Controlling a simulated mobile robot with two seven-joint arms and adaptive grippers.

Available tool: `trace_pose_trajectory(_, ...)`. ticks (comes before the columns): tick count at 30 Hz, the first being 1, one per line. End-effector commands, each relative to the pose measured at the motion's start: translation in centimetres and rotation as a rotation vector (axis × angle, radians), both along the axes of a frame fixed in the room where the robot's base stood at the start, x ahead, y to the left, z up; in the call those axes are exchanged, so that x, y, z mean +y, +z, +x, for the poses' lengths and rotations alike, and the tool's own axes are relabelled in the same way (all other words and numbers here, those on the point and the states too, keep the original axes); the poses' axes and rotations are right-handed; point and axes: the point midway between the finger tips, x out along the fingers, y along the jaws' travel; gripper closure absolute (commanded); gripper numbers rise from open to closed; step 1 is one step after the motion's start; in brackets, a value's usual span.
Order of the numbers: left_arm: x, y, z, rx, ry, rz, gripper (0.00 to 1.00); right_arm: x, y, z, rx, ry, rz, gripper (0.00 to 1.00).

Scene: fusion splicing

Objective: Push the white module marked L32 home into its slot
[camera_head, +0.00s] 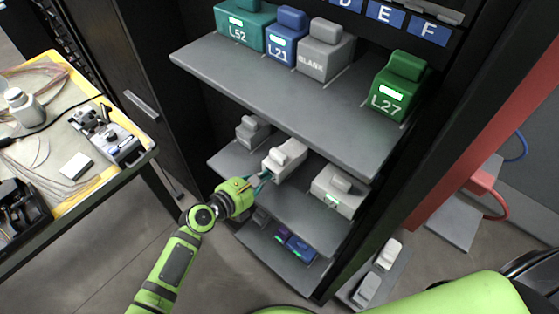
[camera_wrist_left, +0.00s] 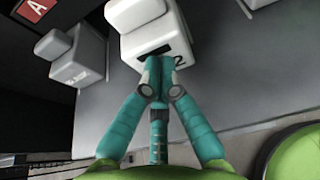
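The white module (camera_head: 284,158) sits on the middle shelf, between a smaller grey module and a wider pale one. In the left wrist view the white module (camera_wrist_left: 147,27) fills the top centre; a "2" shows on its front face and the rest of its marking is hidden by my fingers. My left gripper (camera_head: 264,181) is in front of it, and its teal fingers (camera_wrist_left: 158,72) come together at the tips against or just before that front face. I see nothing between the fingertips. My right gripper is out of view.
The smaller grey module (camera_head: 252,131) is left of it and the pale module (camera_head: 338,190) right, with bare shelf between. The upper shelf (camera_head: 280,92), holding L52, L21, BLANK and L27, overhangs from above. A lower shelf (camera_head: 272,250) holds small modules. A workbench (camera_head: 135,158) stands left.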

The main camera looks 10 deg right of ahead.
Motion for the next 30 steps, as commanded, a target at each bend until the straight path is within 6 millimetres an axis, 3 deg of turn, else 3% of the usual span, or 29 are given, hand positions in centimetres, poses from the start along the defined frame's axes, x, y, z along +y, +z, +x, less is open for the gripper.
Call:
trace_pose_trajectory(18,-3.0,0.0,2.2,-0.001,0.0,0.0,1.0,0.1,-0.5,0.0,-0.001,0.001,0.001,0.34)
trace_pose_trajectory(30,-0.4,0.1,0.3,0.002,0.0,0.001,1.0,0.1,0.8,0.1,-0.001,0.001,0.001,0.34)
